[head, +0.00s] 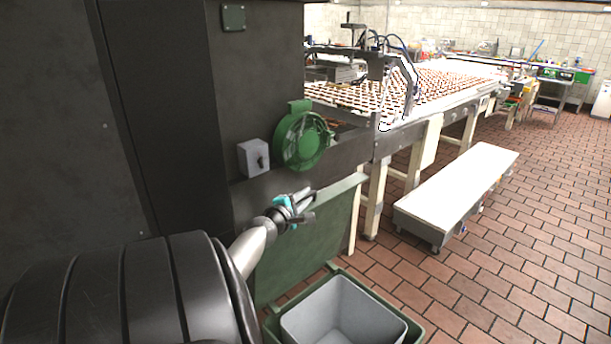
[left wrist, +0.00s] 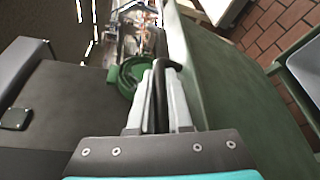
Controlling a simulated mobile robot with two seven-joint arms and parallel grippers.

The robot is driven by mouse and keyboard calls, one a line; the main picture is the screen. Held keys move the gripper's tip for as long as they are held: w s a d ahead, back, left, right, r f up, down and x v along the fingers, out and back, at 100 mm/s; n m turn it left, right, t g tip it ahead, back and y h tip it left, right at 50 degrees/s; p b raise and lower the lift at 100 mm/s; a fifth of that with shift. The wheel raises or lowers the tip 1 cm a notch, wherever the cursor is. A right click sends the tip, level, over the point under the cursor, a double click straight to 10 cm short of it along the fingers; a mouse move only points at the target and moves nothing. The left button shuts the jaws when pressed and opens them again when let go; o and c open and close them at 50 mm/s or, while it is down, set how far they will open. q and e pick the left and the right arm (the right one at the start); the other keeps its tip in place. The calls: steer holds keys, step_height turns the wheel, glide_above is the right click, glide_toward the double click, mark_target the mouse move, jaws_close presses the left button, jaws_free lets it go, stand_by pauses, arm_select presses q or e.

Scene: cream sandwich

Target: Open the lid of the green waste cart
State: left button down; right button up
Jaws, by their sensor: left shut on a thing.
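The green waste cart (head: 415,332) stands at the bottom of the head view, its top open. Its green lid (head: 318,240) stands nearly upright behind the opening, close to the dark machine. The lid also fills the right middle of the left wrist view (left wrist: 235,95). My left gripper (head: 309,205) is at the upper part of the lid. In the left wrist view its fingers (left wrist: 158,105) are closed around a dark bar (left wrist: 161,85), which looks like the lid's handle. How the bar joins the lid is hidden. My right gripper is out of view.
A dark machine (head: 170,110) rises at the left, with a round green part (head: 303,138) and a grey switch box (head: 254,158). A grey inner bin (head: 340,312) sits in the cart. A low white bench (head: 460,190) stands right. Brick-coloured floor (head: 520,260) is clear.

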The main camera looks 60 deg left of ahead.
arm_select(q)
steer(key=c, duration=0.8)
jaws_free()
steer(key=shift+c, duration=0.2)
steer(key=p+v, duration=0.2)
steer(key=v, duration=1.3)
steer(key=shift+p, duration=0.4)
steer(key=shift+s+f, duration=0.1)
